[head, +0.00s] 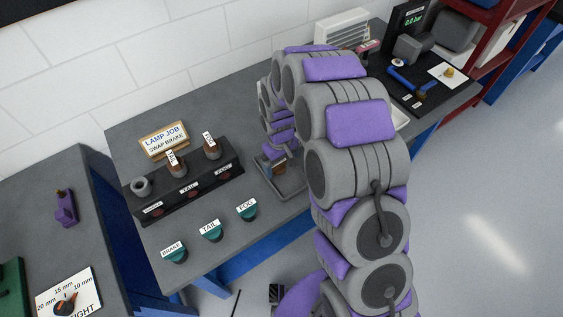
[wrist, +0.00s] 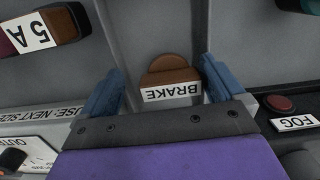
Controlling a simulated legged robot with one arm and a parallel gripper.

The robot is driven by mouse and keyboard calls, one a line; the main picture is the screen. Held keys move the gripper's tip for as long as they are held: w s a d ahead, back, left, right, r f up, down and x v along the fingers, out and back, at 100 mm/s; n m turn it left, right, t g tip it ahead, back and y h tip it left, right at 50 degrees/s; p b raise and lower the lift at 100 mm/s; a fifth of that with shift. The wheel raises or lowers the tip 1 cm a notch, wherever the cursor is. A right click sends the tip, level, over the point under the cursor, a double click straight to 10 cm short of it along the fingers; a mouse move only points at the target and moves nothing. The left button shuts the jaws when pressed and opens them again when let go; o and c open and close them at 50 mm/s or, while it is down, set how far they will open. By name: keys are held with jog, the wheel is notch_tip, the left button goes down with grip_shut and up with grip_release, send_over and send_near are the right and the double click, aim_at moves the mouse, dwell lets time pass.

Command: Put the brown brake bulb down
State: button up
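The brown brake bulb (wrist: 172,75), with a white BRAKE label, shows between the two blue fingers of my gripper (wrist: 160,90) in the wrist view. The fingers stand apart, with a visible gap between the left finger and the bulb; the right finger is close to the label's edge, and I cannot tell whether it touches. In the head view the brown bulb (head: 278,169) shows low over or in a small grey tray (head: 291,190), below my arm's end. My arm partly hides the tray, and whether the bulb rests on its floor is hard to tell.
A black lamp holder (head: 190,190) to the left has an empty left socket (head: 141,187) and two brown bulbs upright. Teal BRAKE (head: 174,254), TAIL (head: 211,232) and FOG (head: 247,210) bulbs stand along the front of the grey bench. A LAMP JOB sign (head: 163,139) stands behind.

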jog(key=shift+a, duration=0.45)
jog(key=shift+d, duration=0.3)
notch_tip(320, 180, up, 12)
jog(key=p, duration=0.1)
jog(key=shift+w+a, duration=0.3)
jog(key=shift+w, duration=0.1)
